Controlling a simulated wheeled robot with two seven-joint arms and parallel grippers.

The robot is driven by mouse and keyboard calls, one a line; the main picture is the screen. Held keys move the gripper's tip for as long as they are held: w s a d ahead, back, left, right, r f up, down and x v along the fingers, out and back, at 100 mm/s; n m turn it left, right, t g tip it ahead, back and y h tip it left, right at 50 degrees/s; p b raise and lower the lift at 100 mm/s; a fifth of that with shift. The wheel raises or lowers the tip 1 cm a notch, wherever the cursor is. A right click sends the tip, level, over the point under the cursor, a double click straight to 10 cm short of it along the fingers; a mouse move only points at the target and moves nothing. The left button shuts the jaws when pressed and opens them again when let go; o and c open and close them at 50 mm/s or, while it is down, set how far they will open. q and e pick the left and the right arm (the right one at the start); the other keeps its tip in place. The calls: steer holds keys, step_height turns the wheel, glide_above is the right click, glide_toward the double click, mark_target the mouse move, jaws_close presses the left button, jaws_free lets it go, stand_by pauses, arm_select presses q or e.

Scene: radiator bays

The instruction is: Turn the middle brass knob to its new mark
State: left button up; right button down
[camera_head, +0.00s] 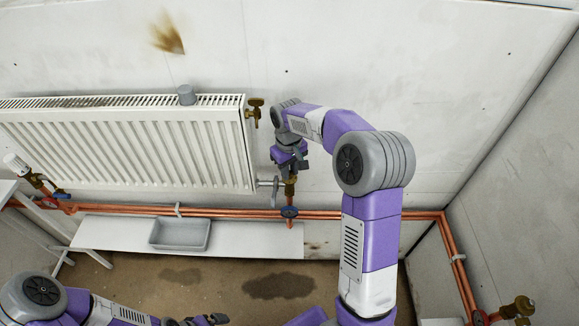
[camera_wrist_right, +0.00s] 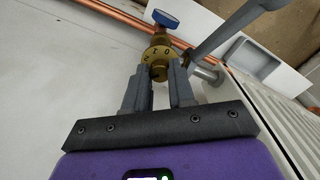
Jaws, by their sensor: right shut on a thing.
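The brass knob (camera_wrist_right: 157,55), with dark numerals on its face, is between the fingertips of my right gripper (camera_wrist_right: 159,70) in the wrist view. In the head view my right gripper (camera_head: 290,168) comes down onto this brass knob (camera_head: 290,187) at the radiator's lower right corner. The right gripper is shut on the knob, and its fingers hide part of the rim. I cannot make out a new mark. My left gripper (camera_head: 207,320) is low at the bottom edge, away from the knob; its jaw opening is unclear.
A blue handwheel (camera_head: 289,211) sits just below the knob. A grey bar (camera_wrist_right: 235,32) passes close beside the right gripper. The white radiator (camera_head: 130,145) is to the left, with a brass valve (camera_head: 255,110) at its upper right. Copper pipes (camera_head: 350,214) run below, above a shelf with a grey tray (camera_head: 180,234).

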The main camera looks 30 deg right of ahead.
steer(key=c, duration=0.9)
jaws_free()
steer(key=shift+c, duration=0.2)
step_height(320, 180, up, 8)
steer(key=shift+f+p, duration=0.15)
steer(key=shift+p, duration=1.1)
steer(key=shift+f, duration=0.1)
